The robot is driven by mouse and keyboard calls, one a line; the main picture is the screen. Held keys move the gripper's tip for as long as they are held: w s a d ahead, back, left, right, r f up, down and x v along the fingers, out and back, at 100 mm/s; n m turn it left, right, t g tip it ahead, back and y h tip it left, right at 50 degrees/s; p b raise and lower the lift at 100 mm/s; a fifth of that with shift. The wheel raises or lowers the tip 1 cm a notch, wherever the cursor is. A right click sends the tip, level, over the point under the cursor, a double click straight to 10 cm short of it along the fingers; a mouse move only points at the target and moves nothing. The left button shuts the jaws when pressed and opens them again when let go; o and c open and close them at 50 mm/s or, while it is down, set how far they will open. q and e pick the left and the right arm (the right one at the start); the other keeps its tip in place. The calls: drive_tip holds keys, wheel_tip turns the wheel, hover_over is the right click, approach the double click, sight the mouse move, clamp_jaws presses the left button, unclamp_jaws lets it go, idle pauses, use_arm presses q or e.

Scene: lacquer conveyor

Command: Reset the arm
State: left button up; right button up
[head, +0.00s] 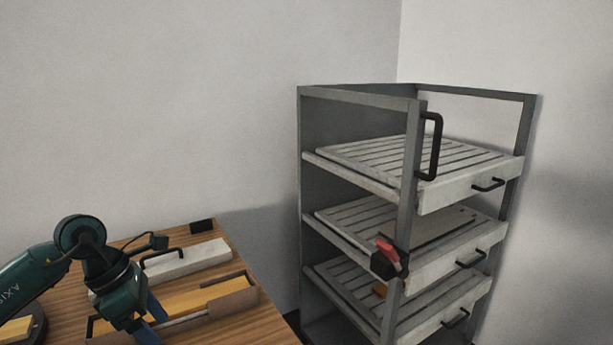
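My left arm comes in from the left over a wooden table. Its gripper (163,331) points down and to the right, with two blue fingers spread apart above a brown open tray (245,297). I see nothing held between the fingers, though the lower one is cut off by the bottom edge of the view. My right arm and gripper do not show.
The table (262,332) also bears a pale block with a black handle (188,259) and a small black box (202,226). A grey rack (307,200) with several slatted drawers (470,185) stands to the right, with a red-and-black latch (388,256) on its front post. Walls close off the back.

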use_arm(q)
drive_tip(key=s+d+r+n+t+h+p, duration=0.1)
drive_tip(key=s+d+r+n+t+h, duration=0.15)
drive_tip(key=d+n+h, duration=0.6)
drive_tip(key=s+d+r+n+t+h+p, duration=0.15)
drive_tip(key=d+n+t+h, duration=0.35)
drive_tip(key=d, duration=0.6)
drive_tip(key=s+a+f+n+t+y+p, duration=0.1)
drive_tip(key=a+f+n+t+y, duration=0.3)
drive_tip(key=n, duration=0.6)
drive_tip(key=a+f+n+t+y+p, duration=0.1)
drive_tip(key=f+n+t+y, duration=0.35)
drive_tip(key=n, duration=0.65)
drive_tip(key=s+a+f+n+g+y, duration=0.2)
drive_tip(key=s+f+n+g+y, duration=0.1)
drive_tip(key=s+f+n, duration=0.2)
drive_tip(key=s+a+f+n+g+y+p, duration=0.1)
drive_tip(key=s+a+f+n+g+y, duration=0.1)
drive_tip(key=s+f+n, duration=0.4)
wheel_tip(320, 180, down, 3)
drive_tip(key=shift+s+r+g+y, duration=0.1)
drive_tip(key=shift+s+g+y, duration=0.4)
drive_tip(key=shift+y, duration=0.2)
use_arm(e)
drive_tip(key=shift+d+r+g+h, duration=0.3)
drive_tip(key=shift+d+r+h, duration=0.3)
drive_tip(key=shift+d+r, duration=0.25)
